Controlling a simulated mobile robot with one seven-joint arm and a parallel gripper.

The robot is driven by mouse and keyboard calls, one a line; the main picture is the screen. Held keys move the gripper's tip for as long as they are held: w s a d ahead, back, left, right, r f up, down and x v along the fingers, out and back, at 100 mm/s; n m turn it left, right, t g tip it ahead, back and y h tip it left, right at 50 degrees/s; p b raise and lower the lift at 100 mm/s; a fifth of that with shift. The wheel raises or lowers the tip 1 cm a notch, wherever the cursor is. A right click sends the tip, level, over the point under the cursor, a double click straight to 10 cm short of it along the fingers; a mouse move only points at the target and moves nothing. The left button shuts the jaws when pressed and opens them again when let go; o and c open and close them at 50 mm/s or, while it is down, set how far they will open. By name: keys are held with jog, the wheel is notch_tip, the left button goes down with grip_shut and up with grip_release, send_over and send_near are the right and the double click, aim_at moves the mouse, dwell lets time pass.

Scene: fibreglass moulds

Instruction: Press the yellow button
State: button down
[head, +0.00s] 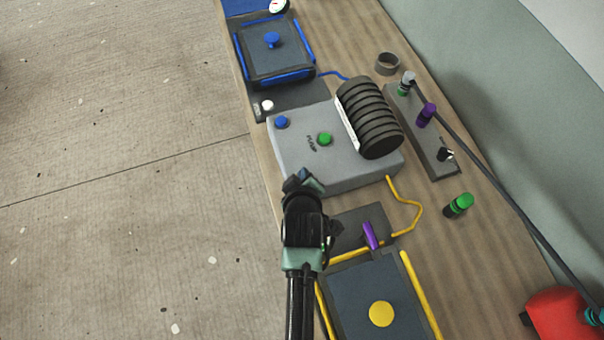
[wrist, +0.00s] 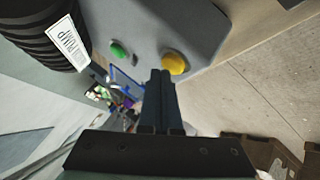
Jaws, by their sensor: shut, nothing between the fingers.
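The round yellow button (wrist: 175,62) shows in the wrist view on the grey pump box (wrist: 180,20), beside a small green button (wrist: 119,50). My gripper (wrist: 160,75) is shut and empty; its fingertips appear just left of the yellow button, overlapping its edge in the picture. I cannot tell whether they touch it. In the head view my gripper (head: 304,180) is at the near left corner of the grey box (head: 355,173), which carries a blue button (head: 281,122) and the green button (head: 325,139). The yellow button is not visible there, apparently hidden behind my gripper.
A black ribbed motor (head: 370,115) sits on the box's right side. A mould with a yellow knob (head: 381,314) lies nearer, and a blue-knobbed mould (head: 272,40) farther off. A dark hose (head: 480,165) runs along the right. Open floor (head: 110,180) lies left.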

dwell(0.4)
jog(key=shift+f+b, duration=0.3)
jog(key=shift+f, duration=0.15)
jog(key=shift+r, duration=0.1)
jog(key=shift+r+p, duration=0.3)
jog(key=shift+p, duration=0.15)
notch_tip(320, 180, up, 6)
jog(key=p, duration=0.6)
jog(key=shift+r, duration=0.1)
jog(key=shift+w, duration=0.1)
dwell(0.4)
